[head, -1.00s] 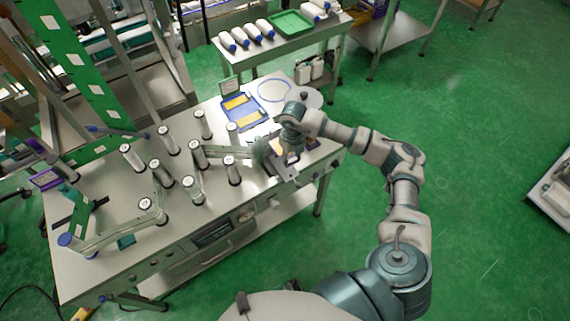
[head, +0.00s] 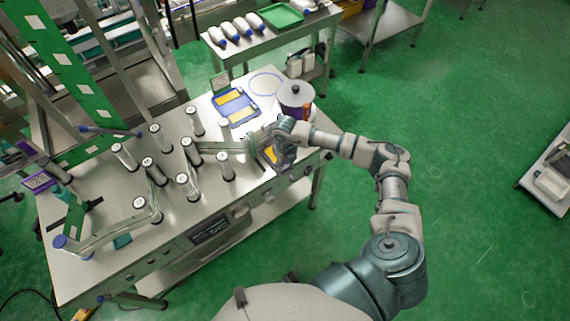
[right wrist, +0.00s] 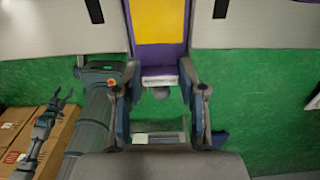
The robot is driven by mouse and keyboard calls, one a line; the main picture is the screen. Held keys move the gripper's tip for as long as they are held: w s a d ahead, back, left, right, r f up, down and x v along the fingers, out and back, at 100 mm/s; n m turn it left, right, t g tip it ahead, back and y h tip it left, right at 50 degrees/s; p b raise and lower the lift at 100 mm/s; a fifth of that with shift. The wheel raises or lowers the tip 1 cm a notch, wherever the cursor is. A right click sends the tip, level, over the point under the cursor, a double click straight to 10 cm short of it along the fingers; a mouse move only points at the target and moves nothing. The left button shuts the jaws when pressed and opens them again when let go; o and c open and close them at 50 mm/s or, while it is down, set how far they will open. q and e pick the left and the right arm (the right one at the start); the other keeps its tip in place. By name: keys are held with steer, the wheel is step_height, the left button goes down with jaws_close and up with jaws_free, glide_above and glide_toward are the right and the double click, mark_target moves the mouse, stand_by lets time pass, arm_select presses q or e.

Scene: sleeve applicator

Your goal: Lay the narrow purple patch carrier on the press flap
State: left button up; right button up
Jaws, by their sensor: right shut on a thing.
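The narrow purple patch carrier (right wrist: 160,58), with a yellow patch on it, is at the top middle of the right wrist view. My right gripper (right wrist: 162,84) is shut on its near end. In the head view my right gripper (head: 277,146) is over the bench's right end, and the yellow of the carrier (head: 269,153) shows beside it. A pale surface with dark slots (right wrist: 264,22) lies on both sides of the carrier. I cannot tell whether it is the press flap, or whether the carrier touches it. The gripper and wrist partly hide that area in the head view.
A blue tray (head: 251,116) with yellow pieces lies behind my gripper. A lidded round container (head: 296,95) stands to its right. Several upright rollers (head: 190,152) fill the bench to the left. In the wrist view a small dark claw (right wrist: 58,104) shows before cardboard boxes (right wrist: 15,128).

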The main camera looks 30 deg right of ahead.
steer(key=shift+f, duration=0.2)
steer(key=o, duration=1.1)
steer(key=shift+r, duration=0.1)
steer(key=shift+r+p, duration=0.3)
steer(key=shift+r, duration=0.05)
step_height(320, 180, up, 12)
steer(key=shift+b, duration=0.5)
